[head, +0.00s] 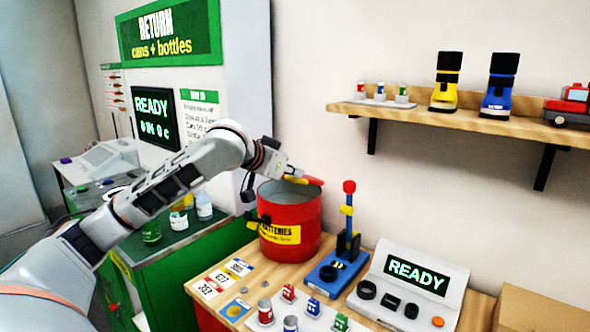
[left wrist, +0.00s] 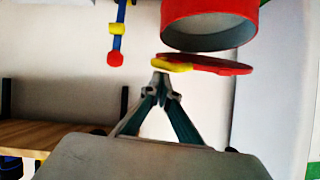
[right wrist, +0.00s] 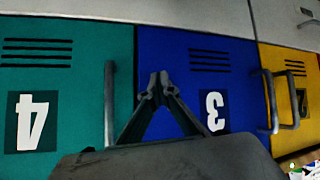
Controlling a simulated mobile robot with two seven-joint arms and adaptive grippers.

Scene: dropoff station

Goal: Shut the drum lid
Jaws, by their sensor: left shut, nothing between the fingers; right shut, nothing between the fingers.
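The red drum (head: 290,243) with a yellow batteries label stands on the wooden table in the head view, its mouth open. Its red lid (head: 314,181) is raised above the mouth, with a yellow tab (head: 296,180). In the left wrist view, which is upside down, the lid (left wrist: 218,66) shows nearly edge-on, apart from most of the drum rim (left wrist: 210,42). My left gripper (head: 291,174) is shut and empty; its fingertips (left wrist: 160,78) are right at the yellow tab (left wrist: 173,67), contact unclear. My right gripper (right wrist: 158,88) is shut and empty, away from the drum.
Right of the drum, a blue stand with a red-topped post (head: 348,225) rises close by. A READY console (head: 412,285) and several small cans share the table. A wall shelf (head: 460,122) hangs above right. Numbered lockers (right wrist: 190,70) face my right gripper.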

